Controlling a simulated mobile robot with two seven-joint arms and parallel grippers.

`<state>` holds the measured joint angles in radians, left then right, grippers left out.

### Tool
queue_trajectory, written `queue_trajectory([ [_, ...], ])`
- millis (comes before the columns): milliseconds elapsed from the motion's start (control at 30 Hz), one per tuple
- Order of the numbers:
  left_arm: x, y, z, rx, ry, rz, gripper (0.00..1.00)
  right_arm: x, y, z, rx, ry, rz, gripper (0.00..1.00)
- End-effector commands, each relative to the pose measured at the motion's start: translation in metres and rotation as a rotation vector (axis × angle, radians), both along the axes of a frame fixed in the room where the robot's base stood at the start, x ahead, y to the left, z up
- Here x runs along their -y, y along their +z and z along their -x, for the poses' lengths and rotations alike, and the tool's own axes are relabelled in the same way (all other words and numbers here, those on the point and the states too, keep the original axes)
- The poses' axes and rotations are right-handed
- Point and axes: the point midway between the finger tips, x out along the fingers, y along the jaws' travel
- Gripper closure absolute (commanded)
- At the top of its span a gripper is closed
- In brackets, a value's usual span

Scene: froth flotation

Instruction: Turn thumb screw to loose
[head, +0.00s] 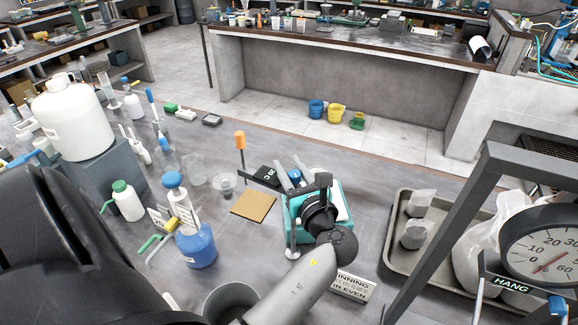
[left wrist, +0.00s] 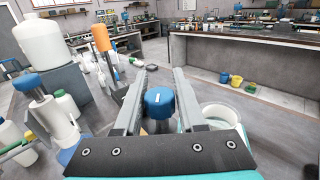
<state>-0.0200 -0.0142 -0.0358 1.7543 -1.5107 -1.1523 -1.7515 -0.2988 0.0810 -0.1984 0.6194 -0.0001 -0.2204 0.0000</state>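A blue thumb screw knob (left wrist: 160,101) with a white mark on top stands between the two grey fingers of my left gripper (left wrist: 160,76) in the left wrist view. The fingers are apart, one on each side of the knob, with what look like slim gaps. In the head view my left gripper (head: 291,169) reaches away over the bench, and a bit of the blue knob (head: 294,177) shows between its fingers. The part below the knob is hidden by the gripper's body. My right gripper is not in view.
An orange-topped post (head: 240,142) and a tan pad (head: 253,207) are left of the gripper. Blue bottle (head: 196,247) and white jug (head: 73,118) stand farther left. A tray (head: 397,232) with bags and a dial scale (head: 545,251) are at right. A sign (head: 352,286) is near.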

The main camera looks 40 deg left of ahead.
Motion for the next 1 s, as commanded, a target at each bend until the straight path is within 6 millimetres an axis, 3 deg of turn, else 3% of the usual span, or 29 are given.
queue_trajectory([
  [33, -0.0001, 0.0000, 0.0000, 0.000, 0.000, 0.000, 0.68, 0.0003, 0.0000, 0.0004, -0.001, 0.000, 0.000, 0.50],
  [333, -0.0003, 0.0001, -0.0001, 0.000, 0.000, -0.001, 1.00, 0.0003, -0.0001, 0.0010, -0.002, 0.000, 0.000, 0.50],
  [733, -0.0005, 0.0001, 0.0002, 0.000, 0.016, 0.000, 1.00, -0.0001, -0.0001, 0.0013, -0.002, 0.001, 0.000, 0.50],
  [1000, -0.0016, 0.0006, 0.0024, 0.001, 0.135, -0.001, 1.00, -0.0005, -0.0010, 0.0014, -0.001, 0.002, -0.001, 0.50],
])
